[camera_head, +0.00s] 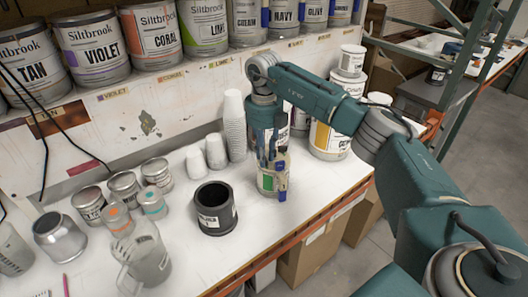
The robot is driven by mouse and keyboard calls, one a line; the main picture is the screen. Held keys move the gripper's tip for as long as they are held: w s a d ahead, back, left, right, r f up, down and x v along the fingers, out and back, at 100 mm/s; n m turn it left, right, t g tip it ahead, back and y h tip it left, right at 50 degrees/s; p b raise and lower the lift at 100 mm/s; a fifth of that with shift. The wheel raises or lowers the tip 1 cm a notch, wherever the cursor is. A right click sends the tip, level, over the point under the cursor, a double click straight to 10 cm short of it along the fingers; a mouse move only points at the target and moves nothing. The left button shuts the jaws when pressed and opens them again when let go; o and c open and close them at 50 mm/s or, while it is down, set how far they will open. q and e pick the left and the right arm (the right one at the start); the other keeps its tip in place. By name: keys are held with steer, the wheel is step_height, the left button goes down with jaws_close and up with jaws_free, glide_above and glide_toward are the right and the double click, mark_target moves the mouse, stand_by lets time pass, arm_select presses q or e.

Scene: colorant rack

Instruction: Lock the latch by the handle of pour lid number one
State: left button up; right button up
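My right gripper (272,160) comes down from the teal arm at the right, over a small can (266,183) with a green patch on its label near the bench's front edge. Its narrow dark fingers overlap the top of the can, so the lid and latch are mostly hidden. A blue upright part (283,182) shows at the can's right side; I cannot tell whether it is the lid's handle. Whether the fingers touch or grip anything is too small to tell. No number one marking is readable. My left gripper is not in view.
A black container (215,208) stands just left of the can. White cup stacks (234,125) stand behind. Small tins (124,188) and a clear pitcher (145,258) are at the left. Large cans (92,48) line the shelf. White pails (329,139) stand behind right.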

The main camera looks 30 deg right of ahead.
steer(key=shift+s, duration=0.1)
steer(key=shift+f, duration=0.1)
jaws_close()
steer(key=shift+n, duration=0.8)
jaws_free()
